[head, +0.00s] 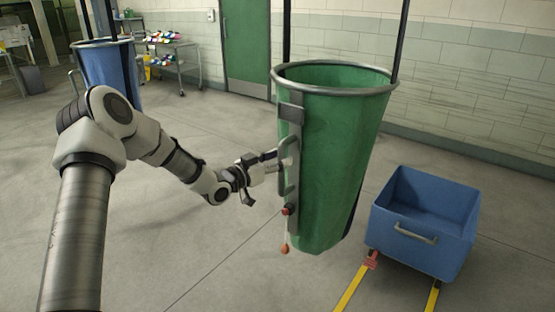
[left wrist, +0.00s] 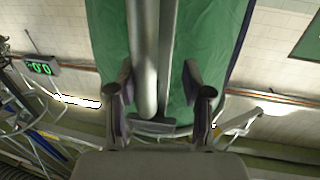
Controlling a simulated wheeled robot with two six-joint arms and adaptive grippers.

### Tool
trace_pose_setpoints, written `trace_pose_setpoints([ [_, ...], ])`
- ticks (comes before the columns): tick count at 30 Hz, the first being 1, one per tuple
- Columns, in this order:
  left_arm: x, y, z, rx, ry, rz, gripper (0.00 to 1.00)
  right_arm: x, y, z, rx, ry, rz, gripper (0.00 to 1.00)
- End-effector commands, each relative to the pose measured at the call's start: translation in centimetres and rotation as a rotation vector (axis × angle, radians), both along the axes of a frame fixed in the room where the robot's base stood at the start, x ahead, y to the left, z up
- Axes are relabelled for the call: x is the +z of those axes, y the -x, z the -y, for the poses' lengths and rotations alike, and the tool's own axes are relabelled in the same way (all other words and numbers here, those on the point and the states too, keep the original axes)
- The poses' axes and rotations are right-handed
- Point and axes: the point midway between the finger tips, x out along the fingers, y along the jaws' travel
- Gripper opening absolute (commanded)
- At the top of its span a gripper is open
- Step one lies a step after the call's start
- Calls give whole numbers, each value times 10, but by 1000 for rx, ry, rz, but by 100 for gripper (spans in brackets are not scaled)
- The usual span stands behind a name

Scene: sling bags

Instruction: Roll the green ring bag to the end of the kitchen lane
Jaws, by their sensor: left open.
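The green ring bag (head: 345,150) hangs from dark straps at the middle right of the head view, its metal ring (head: 300,86) around the open top. A metal plate with a grey handle (head: 293,155) runs down its left side. Below it are a red knob (head: 287,211) and a cord with an orange ball (head: 285,249). My left gripper (head: 272,167) is at the handle. In the left wrist view its open fingers (left wrist: 154,85) stand either side of the grey handle bar (left wrist: 143,55), with green cloth behind; contact cannot be told. My right gripper is not in view.
A blue cart (head: 425,225) stands right of the bag by yellow floor lines (head: 356,284) and a red block (head: 371,260). A blue ring bag (head: 112,75) hangs at the back left. A shelf cart (head: 172,60) stands near the green door (head: 246,45). The floor at centre left is clear.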

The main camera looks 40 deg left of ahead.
Motion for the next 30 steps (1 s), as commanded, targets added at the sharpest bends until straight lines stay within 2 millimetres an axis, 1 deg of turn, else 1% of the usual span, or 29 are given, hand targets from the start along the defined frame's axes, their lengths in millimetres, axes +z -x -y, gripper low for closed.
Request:
trace_pose_setpoints([
  [7, 0, 0, -1, 4, 1, 1, 48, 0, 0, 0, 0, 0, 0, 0],
  [9, 0, 3, -2, 4, 3, 0, 48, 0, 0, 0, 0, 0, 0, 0],
  [11, 0, 9, -5, 6, 4, 0, 48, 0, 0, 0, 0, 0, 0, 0],
  [18, 2, 52, -13, 5, 10, 5, 48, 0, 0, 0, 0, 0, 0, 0],
  [21, 2, 63, -17, 8, 6, 4, 48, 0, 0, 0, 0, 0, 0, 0],
  [25, 1, 71, -17, 3, 2, 1, 48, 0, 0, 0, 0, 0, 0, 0],
  [30, 0, 73, -16, 2, -2, 0, 48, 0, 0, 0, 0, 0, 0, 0],
])
